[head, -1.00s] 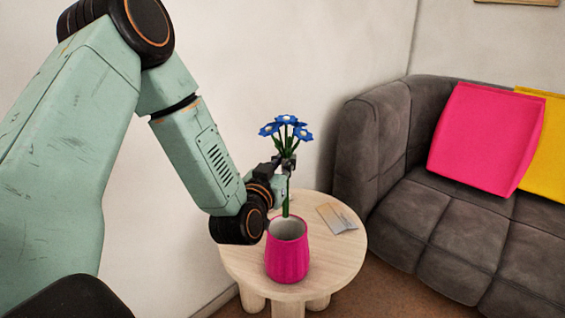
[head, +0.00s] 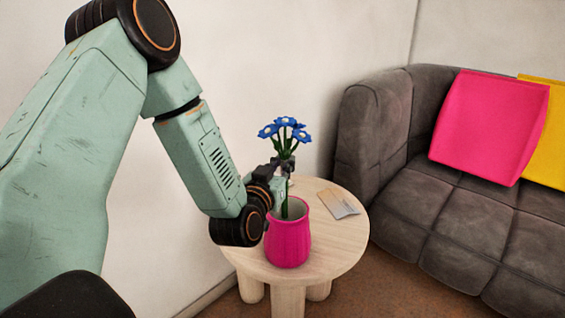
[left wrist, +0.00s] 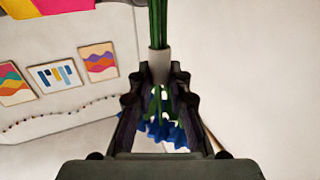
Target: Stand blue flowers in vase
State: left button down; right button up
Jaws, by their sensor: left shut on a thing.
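The blue flowers (head: 284,131) are a small bunch with green stems, upright above the round table. My left gripper (head: 284,166) is shut on their stems, just below the blooms. In the left wrist view the gripper (left wrist: 160,85) has the green stems (left wrist: 158,25) between its fingers, with a pale band around them there. The pink vase (head: 289,244) stands upright on the table. The lower stems reach down at the vase's mouth; their tips are hidden, seemingly inside the rim. My right gripper is not in view.
The round wooden table (head: 340,242) has free room right of the vase. A small card (head: 338,204) lies on it. A grey sofa (head: 425,205) with a pink cushion (head: 489,126) and a yellow cushion (head: 549,140) stands at the right.

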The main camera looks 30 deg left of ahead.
pick_arm(q)
notch_tip(320, 180, down, 7)
jog(key=b, duration=0.4)
jog(key=shift+b, duration=0.4)
jog(key=shift+a, duration=0.1)
